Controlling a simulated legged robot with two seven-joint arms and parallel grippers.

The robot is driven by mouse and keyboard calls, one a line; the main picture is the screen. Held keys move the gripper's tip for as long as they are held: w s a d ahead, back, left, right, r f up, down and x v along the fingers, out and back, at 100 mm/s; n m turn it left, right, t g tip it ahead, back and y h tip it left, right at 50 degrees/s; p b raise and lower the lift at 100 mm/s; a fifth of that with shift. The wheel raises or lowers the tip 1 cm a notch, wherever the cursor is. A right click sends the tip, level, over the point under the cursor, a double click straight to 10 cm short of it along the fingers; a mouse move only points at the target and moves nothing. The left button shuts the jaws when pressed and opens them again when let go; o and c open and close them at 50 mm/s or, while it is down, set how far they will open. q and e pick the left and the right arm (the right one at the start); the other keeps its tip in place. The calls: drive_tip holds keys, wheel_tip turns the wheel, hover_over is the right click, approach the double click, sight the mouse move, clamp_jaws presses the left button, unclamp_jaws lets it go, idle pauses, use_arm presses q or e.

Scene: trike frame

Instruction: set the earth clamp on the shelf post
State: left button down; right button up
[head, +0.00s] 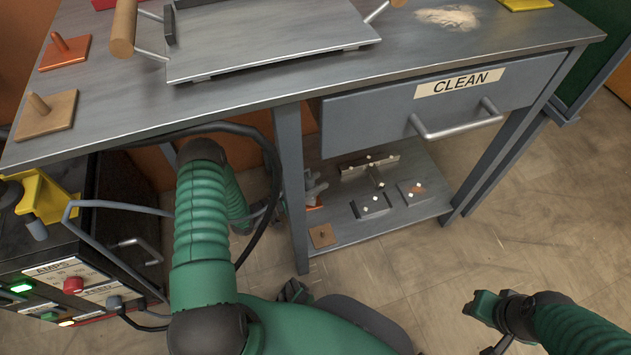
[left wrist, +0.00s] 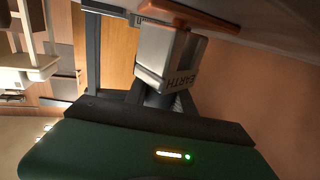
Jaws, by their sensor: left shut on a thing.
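The earth clamp (left wrist: 165,55) is a pale grey body marked EARTH in the left wrist view, with a copper-coloured piece at its top. My left gripper (left wrist: 160,98) is shut on it. In the head view the clamp (head: 315,187) shows partly, just right of the shelf post (head: 291,190), a blue-grey bench leg. My left gripper (head: 262,212) is low beside that post, partly hidden by my arm and a black cable. I cannot tell whether the clamp touches the post. My right gripper (head: 484,325) is open and empty at lower right.
The bench top (head: 240,90) overhangs my left arm. Its drawer (head: 440,105) is marked CLEAN. A welding machine (head: 90,285) stands at left, with a black cable (head: 262,150) looping near my arm. Floor at right is clear.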

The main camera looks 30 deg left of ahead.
use_arm(q)
drive_tip(key=shift+f, duration=0.25)
idle(0.5)
drive_tip(key=c, duration=1)
unclamp_jaws()
drive_tip(key=shift+o, duration=0.2)
